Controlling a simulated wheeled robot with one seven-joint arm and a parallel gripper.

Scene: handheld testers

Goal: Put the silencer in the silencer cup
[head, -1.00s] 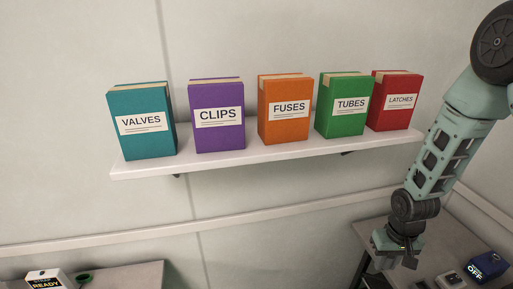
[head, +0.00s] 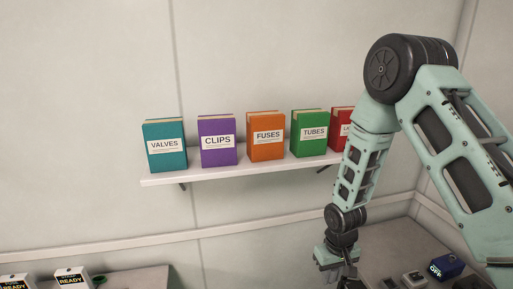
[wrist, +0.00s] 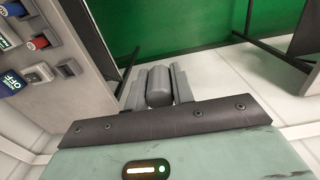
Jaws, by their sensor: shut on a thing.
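My gripper (head: 336,272) is at the lower right of the head view, hanging over or in front of the right table; its fingers are hard to see there. In the wrist view its fingers are shut on a grey rounded block (wrist: 159,86), which looks like the silencer. The held piece lies between the two grey fingers, with open floor below it. A small green ring-like thing (head: 100,280) is at the left table's edge region; I cannot tell whether it is the silencer cup. No cup is clearly recognisable.
The left table (head: 140,279) carries testers marked READY (head: 72,278). The right table (head: 392,262) holds a blue tester marked OFF (head: 446,266) and small grey devices. A wall shelf (head: 215,173) bears several labelled boxes. Floor shows between the tables.

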